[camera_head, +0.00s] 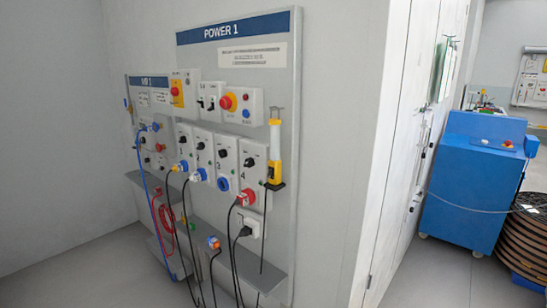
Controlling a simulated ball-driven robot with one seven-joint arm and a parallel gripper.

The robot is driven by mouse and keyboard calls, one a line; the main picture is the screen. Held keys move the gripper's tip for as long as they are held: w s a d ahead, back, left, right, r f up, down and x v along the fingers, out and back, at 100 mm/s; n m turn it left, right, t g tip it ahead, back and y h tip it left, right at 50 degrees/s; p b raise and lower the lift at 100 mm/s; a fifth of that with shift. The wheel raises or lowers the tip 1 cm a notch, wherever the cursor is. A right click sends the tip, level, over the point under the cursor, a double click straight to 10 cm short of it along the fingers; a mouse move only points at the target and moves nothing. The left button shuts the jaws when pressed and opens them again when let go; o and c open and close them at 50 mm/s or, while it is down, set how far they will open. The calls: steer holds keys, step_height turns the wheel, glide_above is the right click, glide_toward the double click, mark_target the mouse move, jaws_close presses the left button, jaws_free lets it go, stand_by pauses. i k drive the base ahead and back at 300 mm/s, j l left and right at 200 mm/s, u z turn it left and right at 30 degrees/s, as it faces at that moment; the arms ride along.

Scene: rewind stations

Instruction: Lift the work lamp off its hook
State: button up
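The work lamp (274,152) is a slim yellow and black stick. It hangs upright at the right side of the POWER 1 panel (283,60), to the right of the numbered switch boxes. A dark base or holder shows at its lower end, close to a red plug. A dark cable runs down below the lamp. My gripper is not in view.
Black cables with coloured plugs hang below the switch boxes, over a grey ledge (262,277). A smaller panel with blue and red leads (161,205) is at left. A wall corner stands right of the panel; a blue machine (468,185) stands beyond. Floor at lower left is clear.

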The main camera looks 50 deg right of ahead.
mark_target(275, 183)
steer(key=i+l+u, duration=0.1)
steer(key=l+u, duration=0.25)
steer(key=l, duration=0.55)
steer(key=l+u, duration=0.4)
steer(key=l, duration=0.45)
